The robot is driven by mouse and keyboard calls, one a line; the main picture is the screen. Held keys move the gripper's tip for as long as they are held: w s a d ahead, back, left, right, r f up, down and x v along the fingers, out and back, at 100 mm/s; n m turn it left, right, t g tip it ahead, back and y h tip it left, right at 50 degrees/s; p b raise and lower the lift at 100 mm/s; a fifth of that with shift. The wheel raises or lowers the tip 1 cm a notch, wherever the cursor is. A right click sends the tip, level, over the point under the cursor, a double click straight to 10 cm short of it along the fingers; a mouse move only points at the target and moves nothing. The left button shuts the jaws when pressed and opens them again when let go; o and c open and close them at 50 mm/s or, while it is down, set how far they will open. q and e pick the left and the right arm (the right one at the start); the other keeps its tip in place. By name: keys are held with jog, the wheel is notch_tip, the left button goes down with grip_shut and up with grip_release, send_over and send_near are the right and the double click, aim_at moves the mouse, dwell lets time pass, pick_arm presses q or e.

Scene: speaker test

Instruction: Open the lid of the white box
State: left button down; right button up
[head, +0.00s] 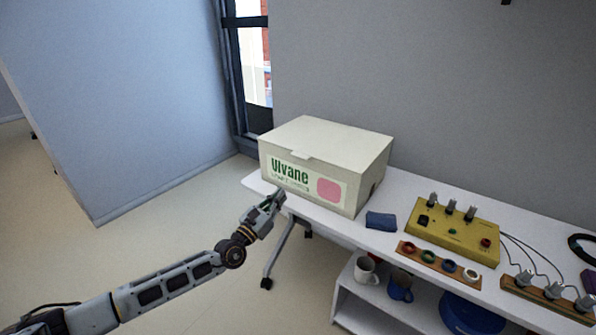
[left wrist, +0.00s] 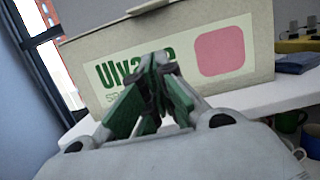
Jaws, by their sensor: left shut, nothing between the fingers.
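The white box (head: 325,152) stands at the left end of the white table, with its lid (head: 335,137) closed flat on top. Its front carries green lettering and a pink square, and a small lid tab shows at the front edge. My left gripper (head: 276,196) is shut and empty, just in front of the box's lower left front. In the left wrist view the fingertips (left wrist: 158,62) meet in front of the lettering on the box (left wrist: 225,50), below the lid tab (left wrist: 148,8). I cannot tell whether they touch the box. My right gripper is not in view.
On the white table (head: 400,188), right of the box, are a folded blue cloth (head: 381,220), a yellow panel with knobs (head: 452,222) and a wooden board with coloured rings (head: 438,263). Mugs (head: 366,270) and a blue plate (head: 472,315) stand on the shelf below. Floor is clear at left.

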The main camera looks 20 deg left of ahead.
aim_at(303, 161)
pick_arm(q)
jog(key=shift+w+d, duration=0.1)
jog(key=shift+w, duration=0.1)
jog(key=shift+x, duration=4.3)
jog(key=shift+w+d+r, duration=0.1)
jog(key=shift+w+r, duration=0.05)
jog(key=shift+w, duration=0.2)
jog(key=shift+w+r, duration=0.15)
jog(key=shift+w, duration=0.05)
jog(key=shift+r+p, duration=0.5)
jog(key=shift+r, duration=0.45)
jog(key=shift+r+p, duration=0.5)
jog(key=shift+r, duration=0.4)
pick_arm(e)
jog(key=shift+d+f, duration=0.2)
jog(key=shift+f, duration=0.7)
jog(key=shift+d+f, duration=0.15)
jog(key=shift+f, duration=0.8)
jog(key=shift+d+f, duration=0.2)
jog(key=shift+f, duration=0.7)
